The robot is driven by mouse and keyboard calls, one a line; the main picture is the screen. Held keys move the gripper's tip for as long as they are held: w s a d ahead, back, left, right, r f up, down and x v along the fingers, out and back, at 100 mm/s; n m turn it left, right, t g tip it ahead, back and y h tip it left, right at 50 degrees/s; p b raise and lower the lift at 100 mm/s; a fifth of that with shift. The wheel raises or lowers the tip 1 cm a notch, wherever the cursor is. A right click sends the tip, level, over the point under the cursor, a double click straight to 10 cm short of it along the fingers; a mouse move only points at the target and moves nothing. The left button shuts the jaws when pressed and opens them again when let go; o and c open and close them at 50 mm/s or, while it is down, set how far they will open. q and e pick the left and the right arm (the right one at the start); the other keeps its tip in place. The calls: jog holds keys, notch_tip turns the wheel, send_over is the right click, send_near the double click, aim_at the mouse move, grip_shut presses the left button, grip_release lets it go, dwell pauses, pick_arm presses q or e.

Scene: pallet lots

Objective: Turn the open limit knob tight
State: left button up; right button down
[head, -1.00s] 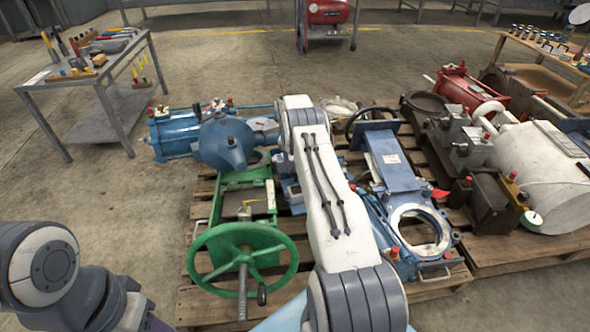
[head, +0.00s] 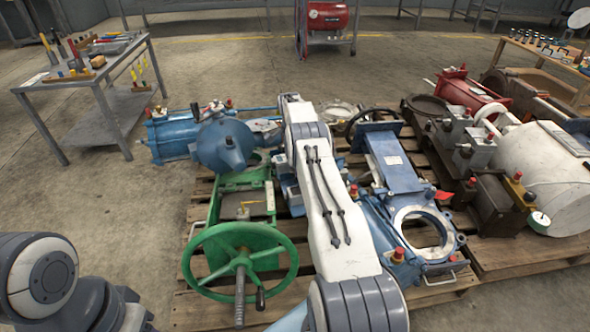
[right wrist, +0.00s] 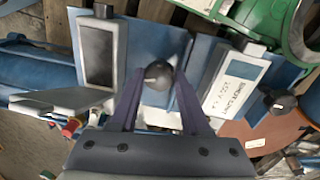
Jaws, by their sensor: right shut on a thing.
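In the right wrist view, a round black knob (right wrist: 158,75) with a small pale mark sits between the fingertips of my right gripper (right wrist: 157,88). The gripper is shut on it. The knob stands on blue and grey box-shaped equipment. A second black knob (right wrist: 282,102) sits to the right, beside a white label plate (right wrist: 234,84) whose print I cannot read surely. I see no lettering on the held knob. In the head view my right arm reaches forward over the pallet and hides the gripper and the knob. My left gripper is out of view.
A green valve with a handwheel (head: 240,262) stands left of my right arm. A blue gate valve (head: 395,170) lies to its right. A pallet (head: 200,308) carries them. A tool cart (head: 97,66) stands at the back left, with clear floor in front of it.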

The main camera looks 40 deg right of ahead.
jog(key=shift+s+d+m+b, duration=0.1)
jog(key=shift+m+b, duration=0.05)
jog(key=shift+m, duration=0.65)
jog(key=shift+s+m+b, duration=0.1)
jog(key=shift+m+b, duration=0.05)
jog(key=shift+m, duration=0.65)
jog(key=c, duration=0.7)
grip_release()
jog(key=shift+o, duration=0.2)
jog(key=shift+w, duration=0.1)
